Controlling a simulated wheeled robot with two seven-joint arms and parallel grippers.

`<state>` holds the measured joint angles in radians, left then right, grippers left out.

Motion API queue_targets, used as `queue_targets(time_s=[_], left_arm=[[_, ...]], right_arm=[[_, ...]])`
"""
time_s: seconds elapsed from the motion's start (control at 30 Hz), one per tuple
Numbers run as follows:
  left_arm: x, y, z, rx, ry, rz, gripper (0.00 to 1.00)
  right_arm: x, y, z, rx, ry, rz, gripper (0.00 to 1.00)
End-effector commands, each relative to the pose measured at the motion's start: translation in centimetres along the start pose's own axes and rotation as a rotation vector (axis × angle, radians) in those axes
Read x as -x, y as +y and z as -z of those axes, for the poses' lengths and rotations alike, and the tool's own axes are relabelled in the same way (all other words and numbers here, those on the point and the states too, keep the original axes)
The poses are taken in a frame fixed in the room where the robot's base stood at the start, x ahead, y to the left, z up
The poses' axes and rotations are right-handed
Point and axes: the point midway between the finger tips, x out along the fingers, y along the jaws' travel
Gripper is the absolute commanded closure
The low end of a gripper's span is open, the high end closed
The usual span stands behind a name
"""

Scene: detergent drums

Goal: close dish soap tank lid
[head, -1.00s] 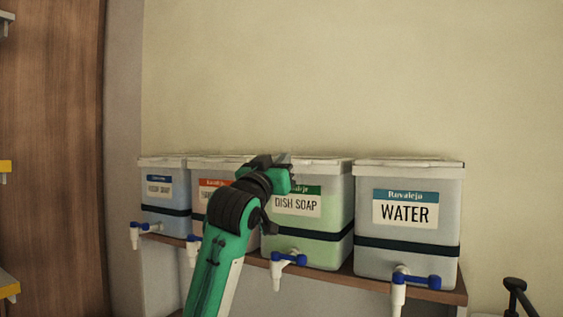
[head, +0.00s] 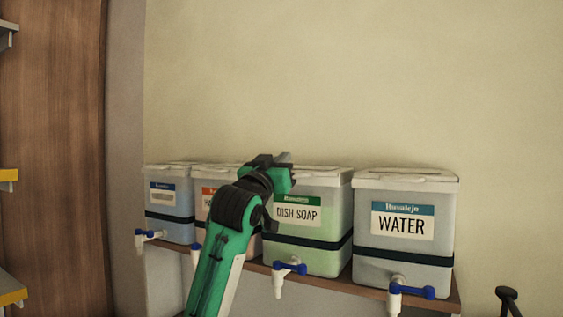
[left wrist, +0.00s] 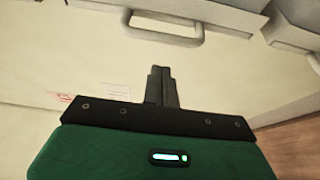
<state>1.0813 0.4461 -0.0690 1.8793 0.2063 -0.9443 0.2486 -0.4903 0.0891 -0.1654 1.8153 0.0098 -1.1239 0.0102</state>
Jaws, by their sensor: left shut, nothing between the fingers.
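The dish soap tank (head: 335,222) is a pale green box with a green-and-white label, third from the left on the shelf. Its whitish lid (head: 328,172) looks flat on top in the head view; whether it is fully seated I cannot tell. My left gripper (head: 288,158) is shut and empty, in front of the tank's upper left edge, and hides part of the lid. In the left wrist view the shut fingers (left wrist: 163,86) point towards a pale handle (left wrist: 165,34) on a lid edge, apart from it in the picture.
The water tank (head: 405,255) stands to the right, and two more tanks stand to the left, one blue (head: 170,218). All sit on a brown shelf (head: 366,285) with blue-handled taps in front. A dark curved object (head: 508,298) is at lower right. The wall above is clear.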

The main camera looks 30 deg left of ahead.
Motion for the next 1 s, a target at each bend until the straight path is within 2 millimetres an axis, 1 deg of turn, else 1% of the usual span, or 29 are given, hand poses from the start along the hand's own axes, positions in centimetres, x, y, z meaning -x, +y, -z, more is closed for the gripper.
queue_targets(time_s=[0.03, 0.13, 0.2, 0.4, 0.5, 0.6, 0.7, 0.83, 1.0], left_arm=[[-0.3, 0.0, 0.5, 0.0, 0.0, 0.0, 1.0], [-0.7, -0.1, 0.9, 0.0, 0.002, 0.0, 1.0], [0.8, -0.1, 0.2, 0.0, 0.003, -0.001, 1.0], [4.5, -0.1, -0.1, -0.001, 0.003, 0.0, 1.0], [6.3, -0.1, -0.3, -0.002, 0.003, 0.0, 1.0], [7.8, -0.1, -0.4, -0.001, 0.003, 0.0, 1.0], [8.8, -0.1, -0.4, 0.0, 0.003, -0.001, 1.0], [9.4, -0.1, -0.5, 0.001, 0.003, -0.001, 1.0], [9.4, -0.1, -0.4, 0.001, 0.002, -0.001, 1.0]], right_arm=[[-0.4, 0.0, -0.3, 0.001, -0.007, -0.001, 0.45], [-1.6, 0.1, -1.0, 0.002, -0.015, -0.002, 0.45], [-1.1, 0.0, -0.5, 0.001, -0.006, -0.001, 0.45], [1.0, -0.1, 0.3, -0.002, -0.003, 0.003, 0.45], [1.7, -0.1, 0.6, -0.003, 0.002, 0.003, 0.45], [2.2, -0.1, 0.8, -0.003, 0.006, 0.003, 0.45], [2.6, -0.1, 0.9, -0.003, 0.01, 0.003, 0.45], [2.9, -0.1, 1.1, -0.003, 0.014, 0.003, 0.45], [2.9, -0.1, 1.0, -0.003, 0.013, 0.003, 0.45]])
